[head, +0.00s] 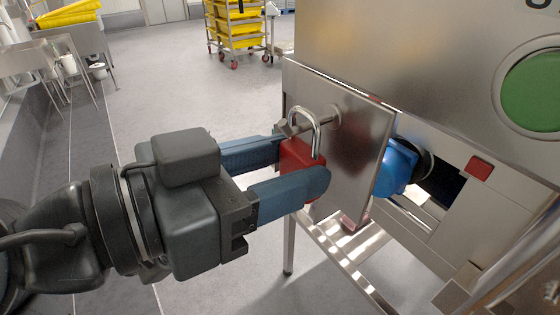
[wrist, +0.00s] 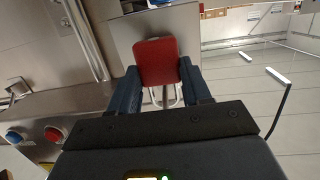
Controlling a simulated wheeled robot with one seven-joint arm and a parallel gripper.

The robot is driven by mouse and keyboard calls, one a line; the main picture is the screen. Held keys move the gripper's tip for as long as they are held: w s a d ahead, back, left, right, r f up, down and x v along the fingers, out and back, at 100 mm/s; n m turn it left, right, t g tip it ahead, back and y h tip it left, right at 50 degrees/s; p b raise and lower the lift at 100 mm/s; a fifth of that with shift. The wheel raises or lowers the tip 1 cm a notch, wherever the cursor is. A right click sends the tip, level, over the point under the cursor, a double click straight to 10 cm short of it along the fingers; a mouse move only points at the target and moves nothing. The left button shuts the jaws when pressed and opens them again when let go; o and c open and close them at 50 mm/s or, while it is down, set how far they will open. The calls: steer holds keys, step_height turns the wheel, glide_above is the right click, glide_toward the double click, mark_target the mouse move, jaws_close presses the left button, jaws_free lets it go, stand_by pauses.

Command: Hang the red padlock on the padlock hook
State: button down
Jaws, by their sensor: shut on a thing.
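The red padlock (head: 300,156) is upright between the two blue fingers of my gripper (head: 304,164), with its silver shackle on top. In the wrist view, the red padlock (wrist: 158,62) sits between the fingertips of my gripper (wrist: 160,72). The padlock hook (head: 331,115) is a short metal peg on a steel plate. The shackle overlaps the peg in the head view, and the peg's end shows at the left of the shackle. I cannot tell for certain whether the shackle rests on it. The near finger hides part of the padlock's body.
The steel plate (head: 362,140) stands just beyond the padlock. A blue knob (head: 396,168) is behind it, and a large green button (head: 533,92) is on the machine's face at right. A rack of yellow crates (head: 238,25) stands far back.

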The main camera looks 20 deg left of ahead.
steer(key=shift+f, duration=0.25)
steer(key=shift+c, duration=2.1)
jaws_free()
steer(key=b+v, duration=0.1)
steer(key=v, duration=0.7)
